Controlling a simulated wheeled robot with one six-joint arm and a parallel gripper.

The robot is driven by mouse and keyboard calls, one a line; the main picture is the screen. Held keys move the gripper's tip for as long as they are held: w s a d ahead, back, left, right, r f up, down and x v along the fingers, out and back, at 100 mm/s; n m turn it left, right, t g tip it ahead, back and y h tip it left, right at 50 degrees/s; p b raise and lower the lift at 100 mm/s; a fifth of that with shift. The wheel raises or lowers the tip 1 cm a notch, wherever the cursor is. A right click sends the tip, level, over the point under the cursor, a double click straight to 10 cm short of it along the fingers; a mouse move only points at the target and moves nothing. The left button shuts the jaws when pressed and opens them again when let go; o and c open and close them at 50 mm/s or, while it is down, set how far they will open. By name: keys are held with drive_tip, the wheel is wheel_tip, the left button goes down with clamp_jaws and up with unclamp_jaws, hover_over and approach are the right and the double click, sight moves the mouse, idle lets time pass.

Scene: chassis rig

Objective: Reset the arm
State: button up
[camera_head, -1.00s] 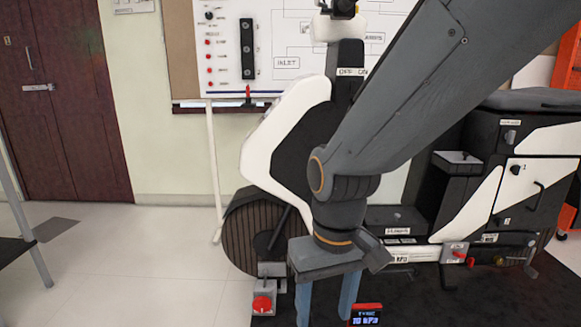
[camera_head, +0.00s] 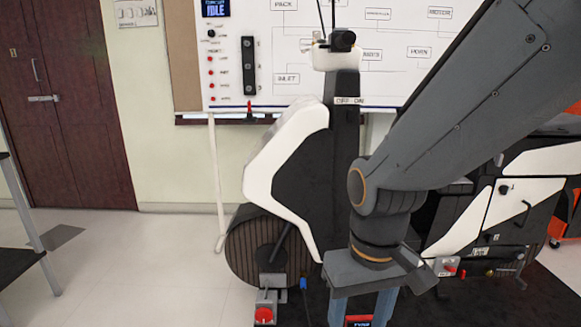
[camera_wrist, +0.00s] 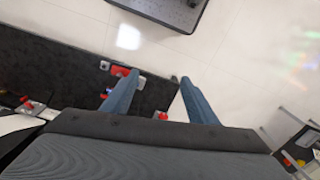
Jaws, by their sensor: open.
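My gripper (camera_head: 360,308) hangs pointing down at the lower middle of the head view, in front of the black and white chassis rig (camera_head: 295,165). Its two blue fingers are apart with nothing between them. In the wrist view my gripper (camera_wrist: 155,82) is also open and empty, with its fingers over the dark mat edge and the pale floor. My grey arm reaches down from the upper right and hides part of the rig. The fingertips are cut off by the bottom edge of the head view.
A red button (camera_head: 263,315) and a small display box (camera_head: 358,321) sit low near my gripper. A whiteboard panel (camera_head: 300,90) stands behind. A dark table (camera_head: 20,262) is at the left. The pale floor (camera_head: 140,270) at the left is clear.

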drive_tip(key=s+d+r+m+p, duration=0.1)
drive_tip(key=d+r+m+p, duration=0.1)
drive_tip(key=d+r+p, duration=0.6)
drive_tip(key=shift+s+d+r+m+p, duration=0.25)
drive_tip(key=shift+r+p, duration=0.5)
drive_tip(key=shift+p, duration=1.5)
